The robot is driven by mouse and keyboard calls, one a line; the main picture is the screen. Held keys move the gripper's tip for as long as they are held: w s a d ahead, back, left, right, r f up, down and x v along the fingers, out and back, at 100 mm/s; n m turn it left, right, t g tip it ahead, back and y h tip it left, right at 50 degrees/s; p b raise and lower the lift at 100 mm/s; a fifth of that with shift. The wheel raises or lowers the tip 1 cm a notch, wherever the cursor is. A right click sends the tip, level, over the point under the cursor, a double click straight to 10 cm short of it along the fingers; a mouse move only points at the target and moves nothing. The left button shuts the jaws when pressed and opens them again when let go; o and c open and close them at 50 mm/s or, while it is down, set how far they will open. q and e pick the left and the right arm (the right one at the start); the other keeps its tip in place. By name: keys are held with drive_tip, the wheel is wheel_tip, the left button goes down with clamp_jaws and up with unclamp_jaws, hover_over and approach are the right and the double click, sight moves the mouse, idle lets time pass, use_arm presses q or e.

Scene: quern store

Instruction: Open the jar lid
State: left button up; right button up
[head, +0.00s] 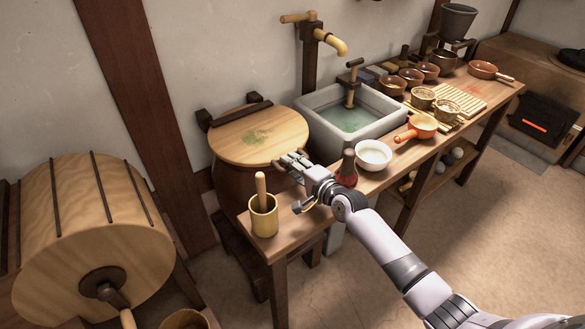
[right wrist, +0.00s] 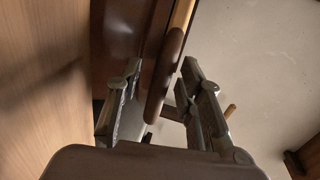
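The large brown jar (head: 228,178) stands left of the sink, its round pale wooden lid (head: 262,135) lying shut on top. A dark hinge-like fitting (head: 234,111) sits at the lid's back edge. My right gripper (head: 289,163) is at the lid's front right edge, fingers pointing toward it. In the right wrist view my right gripper (right wrist: 160,78) is open, its fingers apart on either side of a dark rounded bar (right wrist: 166,75) beside the lid's pale edge (right wrist: 183,22). Whether they touch the bar I cannot tell. My left gripper is not in view.
A wooden mortar with pestle (head: 264,217) stands on the table's near left end. A dark red bottle (head: 347,169) and a white bowl (head: 373,156) stand close to my right wrist. The stone sink (head: 384,127) is right of the jar. A wooden drum (head: 85,235) is at left.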

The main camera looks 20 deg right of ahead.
drive_tip(key=shift+c, duration=0.5)
clamp_jaws()
idle(0.5)
